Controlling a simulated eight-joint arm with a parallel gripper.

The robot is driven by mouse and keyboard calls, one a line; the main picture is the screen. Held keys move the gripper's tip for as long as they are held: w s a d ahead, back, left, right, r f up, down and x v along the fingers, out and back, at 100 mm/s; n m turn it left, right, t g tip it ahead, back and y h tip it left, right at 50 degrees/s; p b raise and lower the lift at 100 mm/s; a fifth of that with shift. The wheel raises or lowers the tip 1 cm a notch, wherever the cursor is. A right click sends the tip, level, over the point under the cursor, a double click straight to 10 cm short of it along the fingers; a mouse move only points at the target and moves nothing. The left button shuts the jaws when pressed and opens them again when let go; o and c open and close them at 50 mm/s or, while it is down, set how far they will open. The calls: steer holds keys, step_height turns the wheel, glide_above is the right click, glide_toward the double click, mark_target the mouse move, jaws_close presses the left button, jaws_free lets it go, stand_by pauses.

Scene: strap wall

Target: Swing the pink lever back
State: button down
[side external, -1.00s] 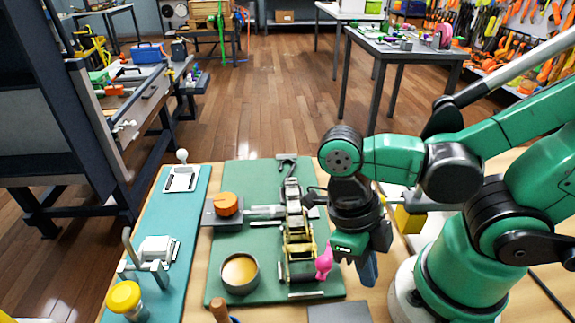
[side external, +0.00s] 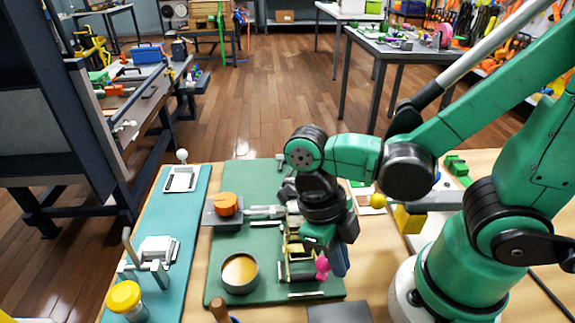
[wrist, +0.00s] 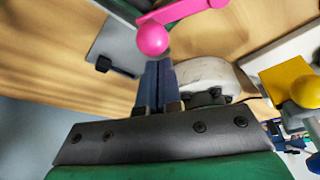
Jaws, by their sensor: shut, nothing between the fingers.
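The pink lever (side external: 322,267) shows at the right front of the green board's ratchet mechanism (side external: 300,262). In the wrist view its round pink knob (wrist: 152,38) sits at the top middle, with a pink arm running up and right. My gripper (side external: 341,268) points down just right of the lever in the side view. In the wrist view its blue-grey fingers (wrist: 158,66) are together and empty, with their tips right by the knob. I cannot tell whether they touch it. My wrist hides much of the mechanism's upper part.
On the green board (side external: 245,180) are an orange knob (side external: 226,204) and a round tan-filled cup (side external: 240,272). A teal board (side external: 180,220) with fixtures and a yellow-lidded jar (side external: 124,298) lies left. A grey plate (side external: 338,313) lies in front. A yellow ball (side external: 377,200) stands behind my gripper.

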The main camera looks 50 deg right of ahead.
steer(key=shift+w+a+m, duration=0.1)
steer(key=shift+w+m, duration=0.05)
steer(key=shift+m, duration=0.65)
steer(key=shift+w+a+m+y, duration=0.1)
steer(key=shift+m+y, duration=0.3)
steer(key=shift+m, duration=0.1)
steer(key=w+m, duration=0.1)
steer(key=m+y, duration=0.1)
steer(key=m, duration=0.1)
steer(key=w+m, duration=0.1)
steer(key=m, duration=0.1)
steer(key=shift+w+a+t+y, duration=0.3)
steer(key=shift+a, duration=0.05)
steer(key=w+m, duration=0.1)
steer(key=m, duration=0.1)
steer(key=shift+w+m+t+y, duration=0.2)
steer(key=shift+m+t+y, duration=0.1)
steer(key=shift+m+y, duration=0.1)
steer(key=m, duration=0.1)
steer(key=w+m, duration=0.1)
steer(key=shift+w+d+m+t+y, duration=0.2)
steer(key=shift+w+m+t+y, duration=0.1)
steer(key=shift+m+t, duration=0.1)
steer(key=shift+w+d, duration=0.1)
steer(key=shift+w, duration=0.15)
